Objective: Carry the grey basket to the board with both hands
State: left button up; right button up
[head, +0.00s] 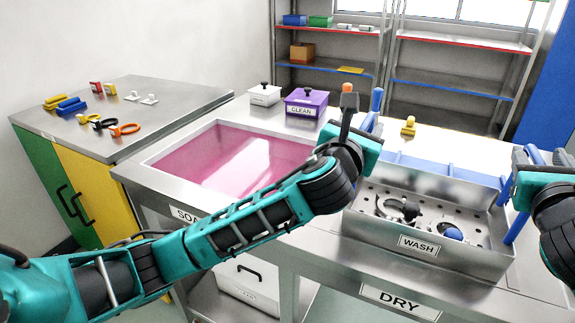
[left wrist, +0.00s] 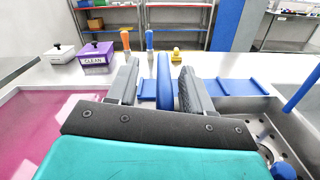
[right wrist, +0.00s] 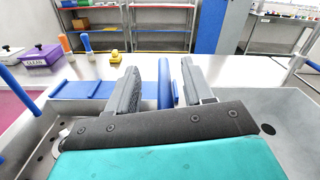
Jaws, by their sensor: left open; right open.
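The grey basket (head: 470,253) is a metal box labelled WASH, with a perforated floor and blue handles on posts at its left and right ends. Several dark and metallic parts and a blue knob lie in it. My left gripper (head: 370,124) is open at the left end; in the left wrist view the blue handle (left wrist: 164,92) runs between its fingers. My right gripper (head: 538,157) is open at the right end, with a blue handle (right wrist: 164,92) between its fingers. Whether the fingers touch the handles is unclear. A flat blue board (head: 425,165) lies behind the basket, partly hidden by it.
A pink-filled basin (head: 225,160) is left of the basket. White and purple boxes (head: 305,102), upright orange and blue tools and a yellow piece (head: 408,126) stand at the back. A side table (head: 180,97) holds small coloured parts. Counter behind the board is mostly clear.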

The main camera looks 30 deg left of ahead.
pick_arm(q)
jog(key=shift+s+d+p, duration=0.15)
jog(key=shift+s+p, duration=1.25)
jog(key=shift+s, duration=1.45)
pick_arm(e)
jog(key=shift+r, duration=1.5)
jog(key=shift+r+p, duration=0.55)
jog(key=shift+r, duration=0.1)
pick_arm(q)
jog(key=s+a, duration=0.3)
jog(key=a, duration=0.1)
jog(key=shift+s, duration=0.2)
pick_arm(e)
jog(key=shift+s, duration=0.1)
jog(key=s, duration=0.6)
jog(key=shift+s+d, duration=0.15)
jog(key=shift+s, duration=0.25)
jog(key=shift+s+d, duration=1.75)
jog(key=shift+d, duration=0.3)
